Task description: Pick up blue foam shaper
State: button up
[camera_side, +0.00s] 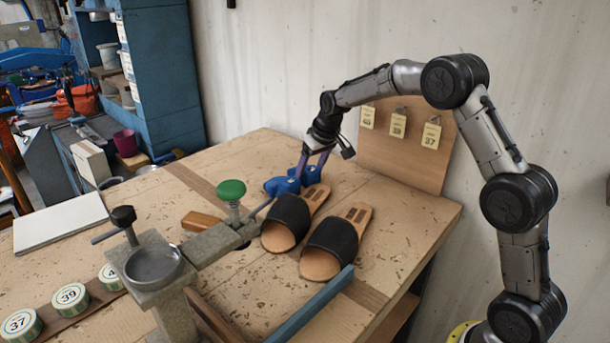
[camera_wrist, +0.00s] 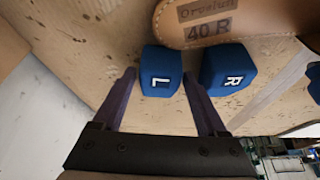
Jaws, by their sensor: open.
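In the wrist view, a blue foam shaper marked L (camera_wrist: 158,62) lies between the fingertips of my gripper (camera_wrist: 159,78). A second blue foam shaper marked R (camera_wrist: 224,62) lies just right of the right finger. In the side view, blue shapers (camera_side: 280,187) lie on the table behind the sandals, and my gripper (camera_side: 310,170) points down at them with its fingers apart. I cannot tell whether a finger touches either shaper. Part of another blue item (camera_wrist: 315,82) shows at the right edge of the wrist view.
Two black-strapped sandals (camera_side: 332,243) lie just in front; one insole reads 40 R (camera_wrist: 205,28). A tag board (camera_side: 405,145) stands behind. A metal clamp stand (camera_side: 150,270) with a green knob (camera_side: 231,190) is at the left. The table's back left (camera_side: 265,150) is clear.

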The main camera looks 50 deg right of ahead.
jog(key=shift+w+f, duration=0.1)
jog(key=shift+f, duration=0.2)
jog(key=c, duration=1.1)
jog(key=shift+r, duration=0.1)
